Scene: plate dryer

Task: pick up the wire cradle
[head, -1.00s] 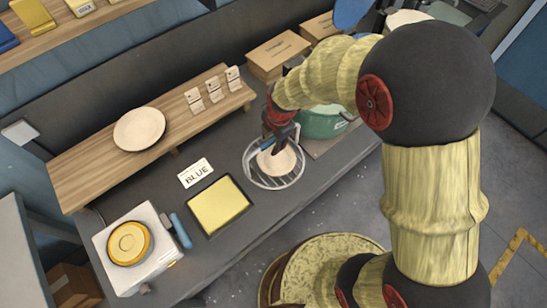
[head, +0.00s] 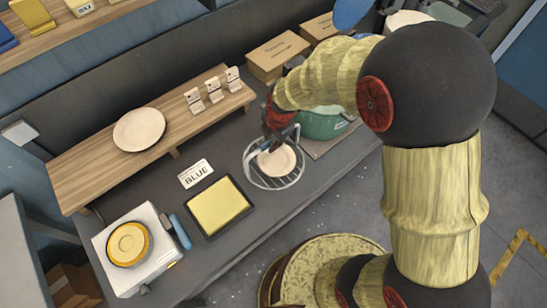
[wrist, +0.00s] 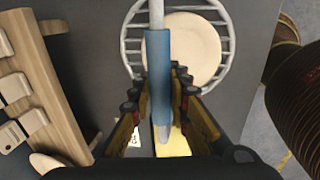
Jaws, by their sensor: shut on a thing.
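The wire cradle (head: 270,187) is a round, light grey wire basket on the right part of the grey counter, in front of the green pot. A cream plate (head: 277,162) lies in it. The wrist view shows the cradle's ring (wrist: 229,40), the plate (wrist: 195,50) and an upright handle with a blue grip (wrist: 159,65). My gripper (head: 281,132) is above the cradle. Its fingers are shut on the blue grip, one on each side, in the wrist view (wrist: 160,100). I cannot tell whether the cradle's underside touches the counter.
The green pot (head: 322,125) stands close behind the cradle. A wooden shelf (head: 90,175) with a plate (head: 139,129) and small stands is at left.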

